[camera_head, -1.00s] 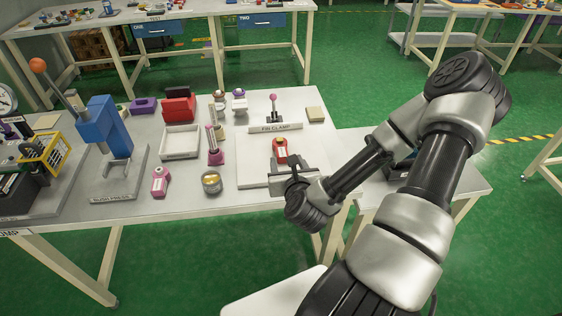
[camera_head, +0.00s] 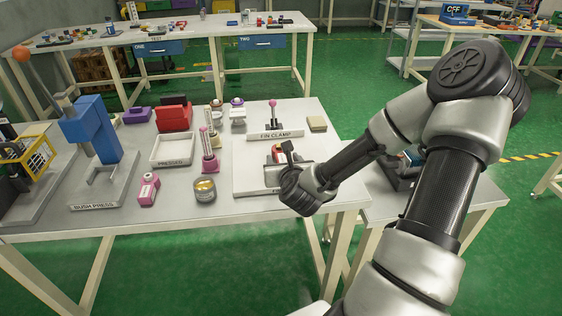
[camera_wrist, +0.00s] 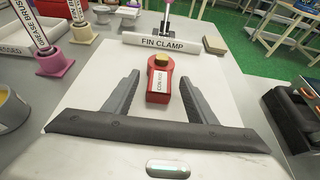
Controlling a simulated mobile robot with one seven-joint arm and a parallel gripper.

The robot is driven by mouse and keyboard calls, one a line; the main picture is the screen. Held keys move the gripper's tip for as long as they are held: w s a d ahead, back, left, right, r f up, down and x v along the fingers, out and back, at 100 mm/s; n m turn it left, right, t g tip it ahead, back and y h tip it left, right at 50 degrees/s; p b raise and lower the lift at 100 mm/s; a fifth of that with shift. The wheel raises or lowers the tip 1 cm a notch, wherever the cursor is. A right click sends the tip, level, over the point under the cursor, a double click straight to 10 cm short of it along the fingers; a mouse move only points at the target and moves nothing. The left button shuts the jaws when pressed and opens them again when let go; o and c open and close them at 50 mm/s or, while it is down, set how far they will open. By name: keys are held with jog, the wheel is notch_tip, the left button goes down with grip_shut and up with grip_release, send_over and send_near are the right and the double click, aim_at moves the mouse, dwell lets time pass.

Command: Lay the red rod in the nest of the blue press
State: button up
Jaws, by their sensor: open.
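My gripper (camera_wrist: 159,77) is open, with one finger on each side of the rod and a visible gap to both. Their height over the board is hard to tell. In the head view my gripper (camera_head: 281,160) partly hides the rod (camera_head: 279,152). The blue press (camera_head: 92,133) stands at the left of the table on a grey base marked BUSH PRESS. Its nest cannot be made out clearly.
Between press and board stand a white PRESSED tray (camera_head: 175,149), a pink labelled block (camera_head: 148,189), a pink-based post (camera_head: 210,160) and a round tin (camera_head: 205,191). A pink-knobbed clamp (camera_head: 273,111) stands behind the sign. The board's front left is bare.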

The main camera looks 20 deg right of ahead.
jog(key=shift+w+d+f, duration=0.15)
jog(key=shift+w+f, duration=0.1)
jog(key=shift+w, duration=0.25)
jog(key=shift+r, duration=0.1)
grip_shut()
